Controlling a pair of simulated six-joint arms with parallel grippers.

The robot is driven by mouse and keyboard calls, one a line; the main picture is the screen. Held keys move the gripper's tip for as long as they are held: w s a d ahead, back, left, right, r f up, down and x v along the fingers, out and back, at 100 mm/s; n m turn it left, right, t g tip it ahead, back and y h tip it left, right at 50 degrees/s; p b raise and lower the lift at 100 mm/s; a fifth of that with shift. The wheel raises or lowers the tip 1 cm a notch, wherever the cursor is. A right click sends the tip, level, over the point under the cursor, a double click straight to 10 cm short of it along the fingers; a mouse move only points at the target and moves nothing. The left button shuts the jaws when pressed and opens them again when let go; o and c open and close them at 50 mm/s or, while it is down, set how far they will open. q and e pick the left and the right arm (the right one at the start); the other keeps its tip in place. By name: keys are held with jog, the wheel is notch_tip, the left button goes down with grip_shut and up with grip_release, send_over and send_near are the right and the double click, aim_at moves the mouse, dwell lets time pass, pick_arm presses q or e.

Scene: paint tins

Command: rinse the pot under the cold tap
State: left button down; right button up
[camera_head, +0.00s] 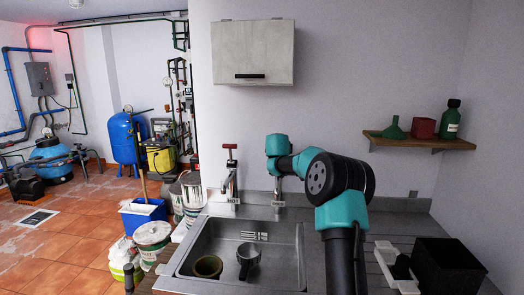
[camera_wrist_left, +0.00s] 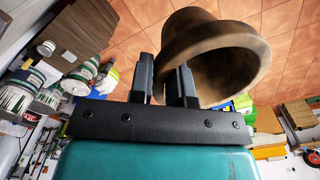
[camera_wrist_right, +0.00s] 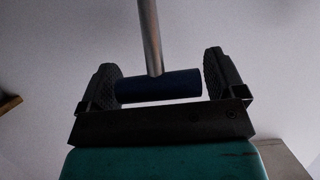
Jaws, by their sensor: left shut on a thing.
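My left gripper (camera_wrist_left: 168,82) is shut on the brown, bell-shaped pot (camera_wrist_left: 205,40) near its rim, with the floor behind it; this gripper is not clearly seen in the head view. A brown pot (camera_head: 208,267) also shows in the metal sink (camera_head: 303,243); I cannot tell whether it is the held one. My right gripper (camera_wrist_right: 160,80) is open, its fingers either side of a blue crossbar handle (camera_wrist_right: 160,85) on a metal stem. In the head view the right arm reaches to the chrome tap (camera_head: 279,190), its handle hidden there. Another tap has a red handle (camera_head: 230,147).
A grey metal cup-like vessel (camera_head: 248,258) is in the sink. Paint tins (camera_head: 152,236) stand left of it. A black box (camera_head: 447,268) is on the right counter. A shelf (camera_head: 420,143) and a cupboard (camera_head: 253,52) are on the wall.

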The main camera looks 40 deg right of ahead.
jog(key=shift+o, duration=0.2)
jog(key=v, duration=1.2)
dwell(0.5)
